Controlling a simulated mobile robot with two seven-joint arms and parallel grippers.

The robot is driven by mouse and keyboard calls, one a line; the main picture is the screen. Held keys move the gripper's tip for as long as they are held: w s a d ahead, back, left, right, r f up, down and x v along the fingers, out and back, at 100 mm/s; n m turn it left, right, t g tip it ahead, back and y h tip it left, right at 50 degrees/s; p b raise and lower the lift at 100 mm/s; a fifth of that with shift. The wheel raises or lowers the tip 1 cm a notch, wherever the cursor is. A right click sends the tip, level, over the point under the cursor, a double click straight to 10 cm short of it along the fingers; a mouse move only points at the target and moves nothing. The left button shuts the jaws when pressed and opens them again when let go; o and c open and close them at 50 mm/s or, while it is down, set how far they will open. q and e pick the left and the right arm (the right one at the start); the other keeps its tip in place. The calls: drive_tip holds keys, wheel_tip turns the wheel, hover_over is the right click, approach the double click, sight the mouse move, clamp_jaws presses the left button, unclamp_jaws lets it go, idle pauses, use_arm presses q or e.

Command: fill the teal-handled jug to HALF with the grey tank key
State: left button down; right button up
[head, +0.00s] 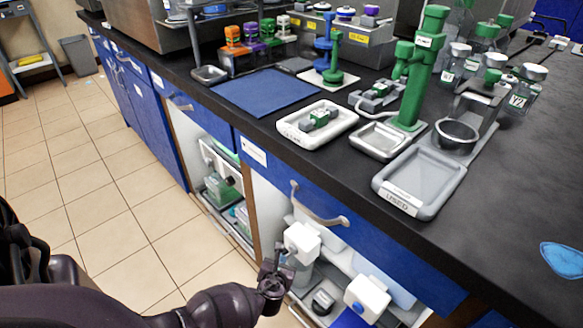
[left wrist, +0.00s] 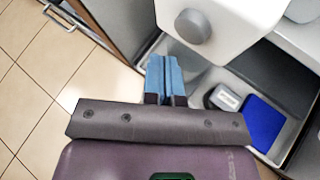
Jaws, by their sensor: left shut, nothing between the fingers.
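My left gripper (head: 277,270) is low in front of the open cabinet under the bench. In the left wrist view its two blue fingers (left wrist: 165,75) are together, with nothing between them. A white unit with a round grey knob (left wrist: 193,27) is just beyond and right of the fingertips, apart from them as far as I can tell. In the head view this white unit (head: 302,240) is beside the gripper. A second white unit (head: 366,298) with a blue part is to its right. I cannot clearly make out a teal-handled jug or a grey tank key. My right gripper is not in view.
A grey shelf tray below holds a small grey labelled object (left wrist: 224,98) and a blue piece (left wrist: 264,122). A drawer handle (head: 320,207) juts out above. The bench carries a blue mat (head: 265,92), a white tray (head: 345,113) and a grey tray (head: 425,180). Floor at left is clear.

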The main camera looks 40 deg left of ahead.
use_arm(q)
drive_tip(key=shift+s+a+p, duration=0.2)
drive_tip(key=shift+s+p, duration=0.15)
drive_tip(key=shift+s, duration=1.75)
drive_tip(key=shift+s+d, duration=0.1)
